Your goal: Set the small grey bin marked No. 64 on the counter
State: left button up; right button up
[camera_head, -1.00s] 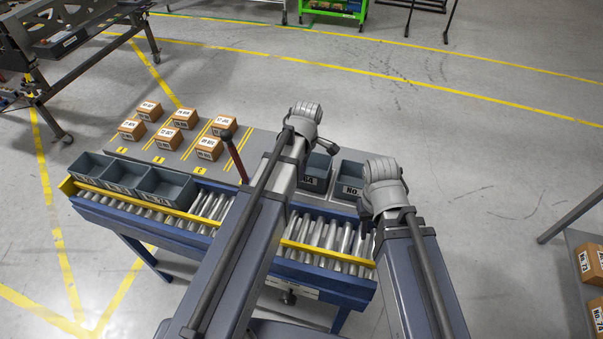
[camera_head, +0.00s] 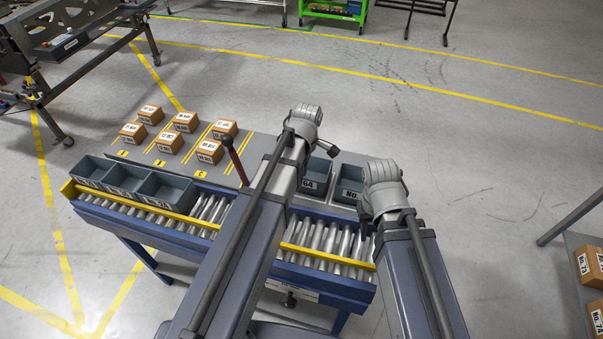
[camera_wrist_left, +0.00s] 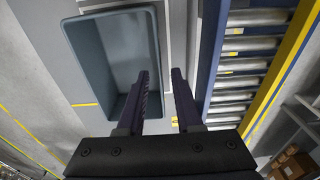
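The small grey bin whose visible label ends in 64 (camera_head: 315,186) stands on the grey surface behind the roller conveyor. My left arm hides part of it in the head view. The left wrist view shows a grey-blue bin (camera_wrist_left: 105,55) close up, open and empty. My left gripper (camera_wrist_left: 161,76) is open there, one finger over the bin's inside and the other outside its right wall; contact cannot be told. In the head view my left wrist mostly hides its fingers. My right gripper (camera_head: 364,217) is over the conveyor's right part; its fingers are too unclear to read.
Another grey bin marked No. (camera_head: 350,186) stands just right of it. Several grey bins (camera_head: 165,190) sit at the conveyor's left, and several brown boxes (camera_head: 168,142) on the grey surface. A red-and-dark rod (camera_head: 235,160) rises between. The conveyor's middle rollers (camera_head: 325,240) are bare.

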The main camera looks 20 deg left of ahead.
pick_arm(q)
notch_tip(320, 180, up, 11)
jog(key=p, duration=1.1)
jog(key=s+d+m, duration=1)
jog(key=s+m, duration=0.4)
jog(key=m, duration=0.7)
jog(key=shift+s+d+y+b, duration=0.15)
jog(key=shift+d+y+b, duration=0.05)
jog(key=shift+y+b, duration=0.1)
jog(key=shift+r, duration=0.1)
